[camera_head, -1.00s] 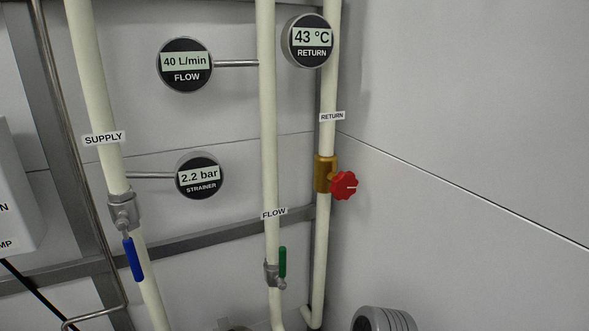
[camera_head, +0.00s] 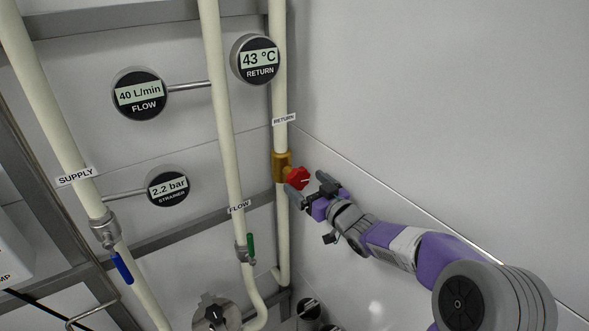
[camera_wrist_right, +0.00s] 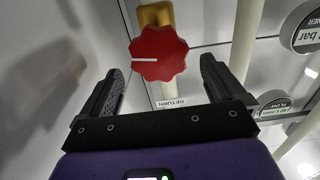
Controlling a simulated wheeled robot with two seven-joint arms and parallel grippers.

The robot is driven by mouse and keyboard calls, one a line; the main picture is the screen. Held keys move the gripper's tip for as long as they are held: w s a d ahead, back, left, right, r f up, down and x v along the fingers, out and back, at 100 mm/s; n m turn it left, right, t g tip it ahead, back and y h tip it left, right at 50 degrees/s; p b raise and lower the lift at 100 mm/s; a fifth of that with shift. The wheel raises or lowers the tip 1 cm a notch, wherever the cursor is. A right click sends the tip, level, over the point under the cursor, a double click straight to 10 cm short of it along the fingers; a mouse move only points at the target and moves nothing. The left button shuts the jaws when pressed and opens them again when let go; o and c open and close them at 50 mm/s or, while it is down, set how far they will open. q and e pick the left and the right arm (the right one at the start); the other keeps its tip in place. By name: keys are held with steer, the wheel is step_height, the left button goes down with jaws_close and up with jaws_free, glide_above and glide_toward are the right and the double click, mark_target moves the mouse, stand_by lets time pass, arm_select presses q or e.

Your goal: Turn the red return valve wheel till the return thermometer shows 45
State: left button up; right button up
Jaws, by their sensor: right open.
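The red return valve wheel (camera_head: 297,178) sits on a brass valve body (camera_head: 281,167) on the RETURN pipe. The return thermometer (camera_head: 257,59) reads 43 °C. My right gripper (camera_head: 308,188) is open just in front of the wheel, at its lower right in the head view. In the right wrist view the wheel (camera_wrist_right: 159,54) is ahead of the open fingers, roughly centred between them, with its white mark pointing left. The fingers do not appear to touch it. My left gripper is not in view.
The FLOW pipe (camera_head: 222,120) with a green lever (camera_head: 251,246) and the SUPPLY pipe (camera_head: 62,130) with a blue lever (camera_head: 121,267) stand to the left. The flow gauge (camera_head: 139,94) reads 40 L/min; the strainer gauge (camera_head: 168,188) reads 2.2 bar. A bare wall is at right.

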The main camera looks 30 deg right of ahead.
mark_target(300, 180)
steer(key=w, duration=0.6)
steer(key=shift+a+f, duration=0.1)
steer(key=shift+a, duration=0.15)
steer(key=shift+c, duration=0.3)
steer(key=c, duration=0.9)
steer(key=shift+f+n+b, duration=0.15)
steer(key=shift+n+b, duration=0.35)
steer(key=shift+b, duration=0.1)
steer(key=o, duration=1)
steer(key=shift+c, duration=0.2)
